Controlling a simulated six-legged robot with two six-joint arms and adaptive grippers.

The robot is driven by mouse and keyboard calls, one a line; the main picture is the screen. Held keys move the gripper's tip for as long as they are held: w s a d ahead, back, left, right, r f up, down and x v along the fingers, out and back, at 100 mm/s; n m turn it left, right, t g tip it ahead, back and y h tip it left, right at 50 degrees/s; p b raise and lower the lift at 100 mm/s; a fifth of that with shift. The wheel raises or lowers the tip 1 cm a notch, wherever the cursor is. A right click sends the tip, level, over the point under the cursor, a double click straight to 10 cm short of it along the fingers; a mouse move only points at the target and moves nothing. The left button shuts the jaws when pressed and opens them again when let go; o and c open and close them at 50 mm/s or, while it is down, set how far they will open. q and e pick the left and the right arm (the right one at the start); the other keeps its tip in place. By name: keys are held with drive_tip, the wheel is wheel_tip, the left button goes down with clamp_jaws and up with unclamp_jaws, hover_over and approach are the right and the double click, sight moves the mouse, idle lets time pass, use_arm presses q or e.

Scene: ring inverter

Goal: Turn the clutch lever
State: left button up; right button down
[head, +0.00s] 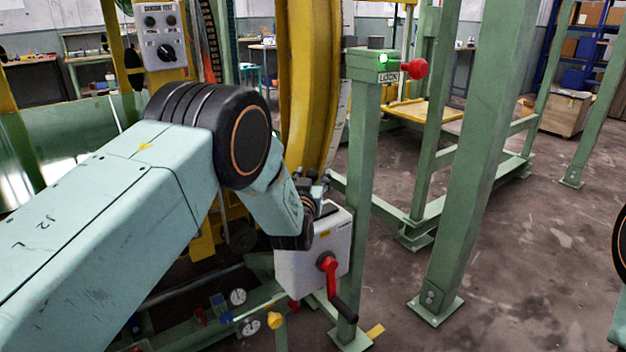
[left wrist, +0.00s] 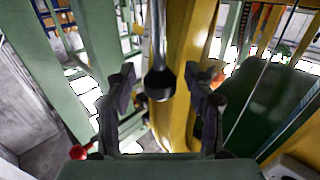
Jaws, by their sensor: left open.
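A light grey box (head: 318,250) on a green post carries a red lever (head: 329,270) with a black handle hanging down to the right. A dark rod with a round black end (left wrist: 160,84) shows in the left wrist view. I cannot tell which is the clutch lever. My left gripper (head: 318,187) is just above the grey box, partly hidden behind my wrist. In the left wrist view my left gripper (left wrist: 160,73) is open, with the black round end between its fingers in the picture; contact cannot be seen. My right gripper is out of view.
A red ball knob (head: 415,68) sits beside the LOCK box (head: 374,66) on a green post. A large yellow ring (head: 309,80) stands behind my left gripper. A control panel (head: 161,38) is at upper left.

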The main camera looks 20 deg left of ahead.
use_arm(q)
drive_tip(key=shift+w, duration=0.15)
clamp_jaws()
idle(0.6)
